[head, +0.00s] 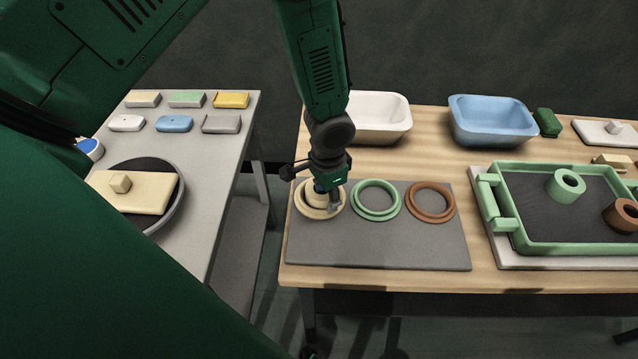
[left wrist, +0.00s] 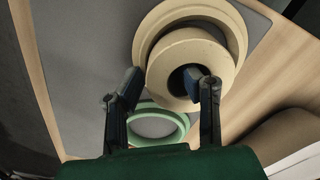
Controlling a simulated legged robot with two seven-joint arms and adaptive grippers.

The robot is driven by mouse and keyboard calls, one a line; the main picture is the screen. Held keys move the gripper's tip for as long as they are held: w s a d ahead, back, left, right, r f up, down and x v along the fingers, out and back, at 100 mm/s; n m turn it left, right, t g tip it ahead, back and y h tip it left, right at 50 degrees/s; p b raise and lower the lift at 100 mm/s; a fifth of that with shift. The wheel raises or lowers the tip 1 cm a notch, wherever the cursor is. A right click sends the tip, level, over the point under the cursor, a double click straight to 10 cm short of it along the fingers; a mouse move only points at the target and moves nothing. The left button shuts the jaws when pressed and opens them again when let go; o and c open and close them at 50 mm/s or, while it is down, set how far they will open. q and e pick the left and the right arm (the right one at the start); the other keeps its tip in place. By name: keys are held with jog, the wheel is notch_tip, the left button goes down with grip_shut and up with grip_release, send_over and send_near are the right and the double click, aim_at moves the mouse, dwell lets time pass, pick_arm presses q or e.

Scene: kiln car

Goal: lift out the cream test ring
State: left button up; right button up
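The cream test ring (left wrist: 165,65), a short thick-walled tube, stands inside a wider cream seat ring (left wrist: 233,32) on the grey mat (head: 400,252). In the head view the cream seat ring (head: 299,204) is at the mat's left end, and my left gripper (head: 328,200) covers part of the test ring. In the left wrist view my left gripper (left wrist: 163,83) is open over the test ring's wall. One fingertip is outside the ring and the other is over its hole, with gaps visible beside the wall. Finger depth is hard to tell. My right gripper is not in view.
A green seat ring (head: 355,201) and a brown one (head: 409,203) lie on the mat. A green-rimmed tray (head: 590,249) at right holds a green ring (head: 567,186) and a brown ring (head: 622,215). White (head: 384,118) and blue (head: 492,121) basins stand behind.

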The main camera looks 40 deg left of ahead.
pick_arm(q)
jog(key=shift+d+r, duration=0.1)
jog(key=shift+d, duration=0.15)
grip_shut()
jog(key=shift+a, duration=0.15)
jog(key=shift+r+p, duration=0.45)
jog(key=shift+p, duration=0.05)
jog(key=shift+r, duration=0.2)
jog(key=shift+r+p, duration=3.2)
jog(key=shift+r, duration=0.2)
